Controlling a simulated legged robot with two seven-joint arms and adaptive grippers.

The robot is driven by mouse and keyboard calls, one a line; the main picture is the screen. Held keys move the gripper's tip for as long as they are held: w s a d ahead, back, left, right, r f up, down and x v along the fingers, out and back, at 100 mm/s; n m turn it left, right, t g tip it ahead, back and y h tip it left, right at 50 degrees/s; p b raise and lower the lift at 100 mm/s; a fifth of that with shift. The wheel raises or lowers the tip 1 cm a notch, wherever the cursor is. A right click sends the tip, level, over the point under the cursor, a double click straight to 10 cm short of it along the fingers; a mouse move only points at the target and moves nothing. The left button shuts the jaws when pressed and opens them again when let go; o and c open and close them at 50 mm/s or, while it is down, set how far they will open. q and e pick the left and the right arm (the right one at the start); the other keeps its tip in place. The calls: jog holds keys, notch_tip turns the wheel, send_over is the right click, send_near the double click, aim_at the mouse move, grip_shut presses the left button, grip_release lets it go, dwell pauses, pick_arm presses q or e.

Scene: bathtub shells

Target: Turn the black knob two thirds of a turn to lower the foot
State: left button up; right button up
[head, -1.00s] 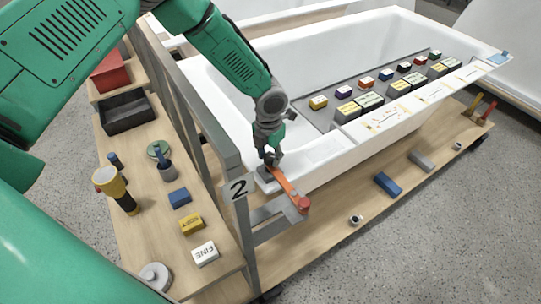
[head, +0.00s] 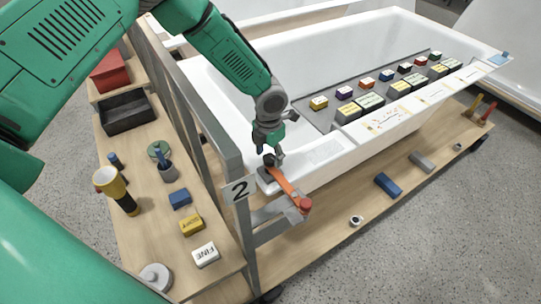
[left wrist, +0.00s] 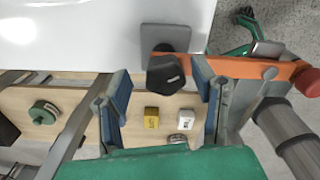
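The black knob (left wrist: 165,75) is a dark faceted knob on a grey plate at the corner of the white tub. In the head view the knob (head: 268,160) shows just below my left gripper (head: 270,152). In the left wrist view my left gripper (left wrist: 161,88) has its blue-padded fingers spread wide, with the knob between and beyond their tips. I see no finger touching the knob. An orange lever (head: 287,186) with a red end runs out from beside the knob. I cannot make out the foot. My right gripper is not in view.
A grey rail with a "2" sign (head: 240,189) stands close to the left of the knob. Coloured blocks stand on a grey strip along the tub.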

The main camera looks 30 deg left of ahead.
aim_at(269, 156)
pick_arm(q)
jog(key=shift+s, duration=0.1)
notch_tip(269, 156, up, 12)
jog(key=shift+a+f, duration=0.15)
dwell(0.4)
dwell(0.3)
